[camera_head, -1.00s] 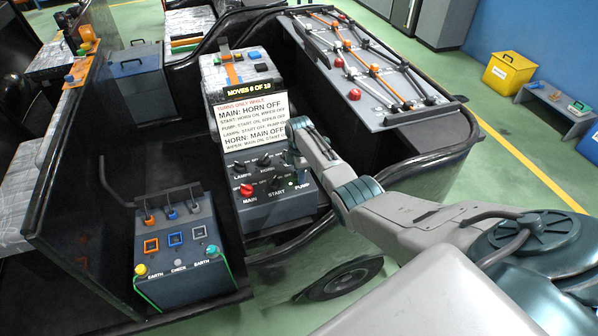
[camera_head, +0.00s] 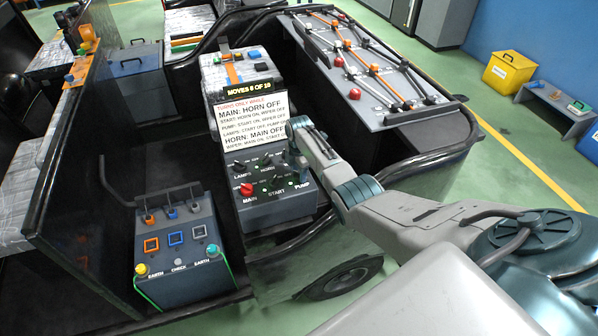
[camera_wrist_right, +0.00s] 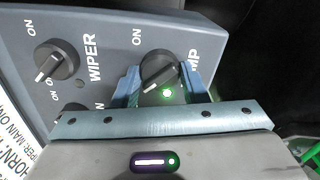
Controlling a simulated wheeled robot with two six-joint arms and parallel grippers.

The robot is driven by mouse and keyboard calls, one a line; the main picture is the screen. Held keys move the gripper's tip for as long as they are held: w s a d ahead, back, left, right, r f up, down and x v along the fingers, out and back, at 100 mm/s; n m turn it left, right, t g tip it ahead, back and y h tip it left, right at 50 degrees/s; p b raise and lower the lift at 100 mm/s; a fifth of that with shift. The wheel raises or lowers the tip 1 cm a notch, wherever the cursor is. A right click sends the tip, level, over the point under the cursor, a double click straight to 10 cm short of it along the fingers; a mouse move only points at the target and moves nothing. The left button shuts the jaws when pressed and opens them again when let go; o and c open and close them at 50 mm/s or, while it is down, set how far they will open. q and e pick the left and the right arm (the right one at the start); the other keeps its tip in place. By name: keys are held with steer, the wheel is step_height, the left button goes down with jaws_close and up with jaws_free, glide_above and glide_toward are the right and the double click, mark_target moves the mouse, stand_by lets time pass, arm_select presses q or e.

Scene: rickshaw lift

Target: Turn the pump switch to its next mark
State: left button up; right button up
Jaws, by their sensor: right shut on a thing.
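The pump switch (camera_wrist_right: 161,70) is a round black knob on the grey switch panel (camera_wrist_right: 110,60), with an ON mark at its upper left and a lit green lamp beside it. My right gripper (camera_wrist_right: 161,83) is shut on the knob, one blue finger on each side. The knob's pointer is partly hard to read. In the head view my right gripper (camera_head: 297,160) is over the right edge of the panel (camera_head: 262,210) and hides the pump knob; the PUMP label shows below. My left gripper is not in view.
The wiper knob (camera_wrist_right: 57,63) is close beside the pump switch. A red main knob (camera_head: 246,189) and a start knob (camera_head: 276,181) are on the same panel. A rule sign (camera_head: 252,125) stands behind it, and a dark curved rail (camera_head: 300,240) runs in front.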

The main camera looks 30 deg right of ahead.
steer(key=o, duration=1)
steer(key=shift+r, duration=0.1)
step_height(320, 180, up, 11)
steer(key=shift+f+b, duration=0.2)
steer(key=shift+b, duration=0.4)
